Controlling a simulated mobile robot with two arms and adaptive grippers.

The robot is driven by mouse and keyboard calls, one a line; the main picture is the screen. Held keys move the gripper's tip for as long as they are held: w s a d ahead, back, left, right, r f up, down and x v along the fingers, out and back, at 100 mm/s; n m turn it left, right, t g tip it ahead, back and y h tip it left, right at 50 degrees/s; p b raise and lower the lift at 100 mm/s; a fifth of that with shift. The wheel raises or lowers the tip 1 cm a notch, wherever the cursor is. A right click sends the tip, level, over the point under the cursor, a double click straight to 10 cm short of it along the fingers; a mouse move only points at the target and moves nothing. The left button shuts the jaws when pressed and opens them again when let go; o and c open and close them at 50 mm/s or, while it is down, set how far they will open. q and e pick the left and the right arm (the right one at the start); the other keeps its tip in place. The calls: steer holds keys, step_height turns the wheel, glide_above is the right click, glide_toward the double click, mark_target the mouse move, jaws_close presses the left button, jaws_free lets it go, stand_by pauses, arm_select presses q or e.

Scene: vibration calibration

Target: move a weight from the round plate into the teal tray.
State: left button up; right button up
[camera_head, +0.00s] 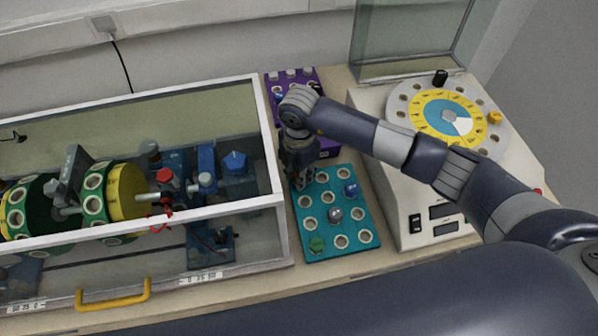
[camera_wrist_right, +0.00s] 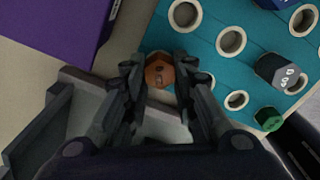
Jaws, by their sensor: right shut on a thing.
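The teal tray (camera_head: 320,207) lies on the bench in the middle of the head view, with several holes. A blue weight (camera_head: 351,188), a grey weight (camera_head: 335,214) and a green weight (camera_head: 316,244) sit in it. My right gripper (camera_head: 302,184) points down at the tray's far left corner. In the right wrist view, my right gripper (camera_wrist_right: 160,75) is shut on an orange-brown weight (camera_wrist_right: 158,72), beside the edge of the teal tray (camera_wrist_right: 205,18). Its height above the tray is unclear. The round plate (camera_head: 398,112) carries a black weight (camera_head: 440,77) and a yellow weight (camera_head: 494,117). My left gripper is out of view.
A purple rack (camera_head: 323,147) with weights stands behind the tray. A glass-sided case (camera_head: 277,200) with machinery and a yellow handle (camera_head: 113,295) fills the left. The cream machine (camera_head: 390,205) under the round plate stands close to the tray's right.

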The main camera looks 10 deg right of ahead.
steer(key=shift+f, duration=0.2)
steer(key=o, duration=0.9)
steer(key=shift+r, duration=0.15)
step_height(320, 180, up, 12)
steer(key=shift+f, duration=0.1)
